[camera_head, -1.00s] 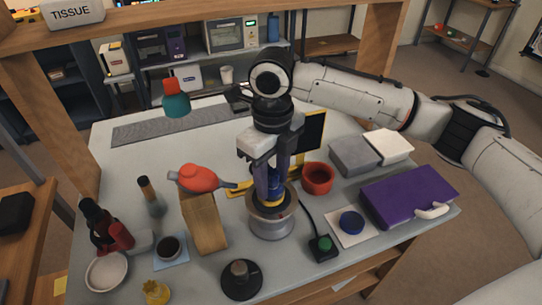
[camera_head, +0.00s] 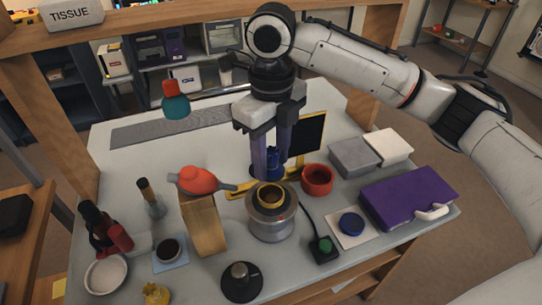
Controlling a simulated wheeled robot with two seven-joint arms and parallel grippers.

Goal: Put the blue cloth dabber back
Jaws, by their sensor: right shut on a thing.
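My right gripper (camera_head: 271,150) points down and is shut on a small blue piece (camera_head: 273,157), which looks like the blue cloth dabber. Its fingers hide part of it. It shows just behind the grey metal cylinder (camera_head: 271,225), whose top has a yellow ring (camera_head: 270,195) around a dark opening. Whether the dabber's lower end touches anything is hard to tell. My left gripper is not in view.
A red ring-shaped cup (camera_head: 317,180) stands right of the cylinder, and a yellow-framed dark panel (camera_head: 308,135) behind. A red blower (camera_head: 197,180) rests on a wooden block (camera_head: 205,228). A blue disc (camera_head: 351,223) lies on a white pad, beside a purple case (camera_head: 408,197).

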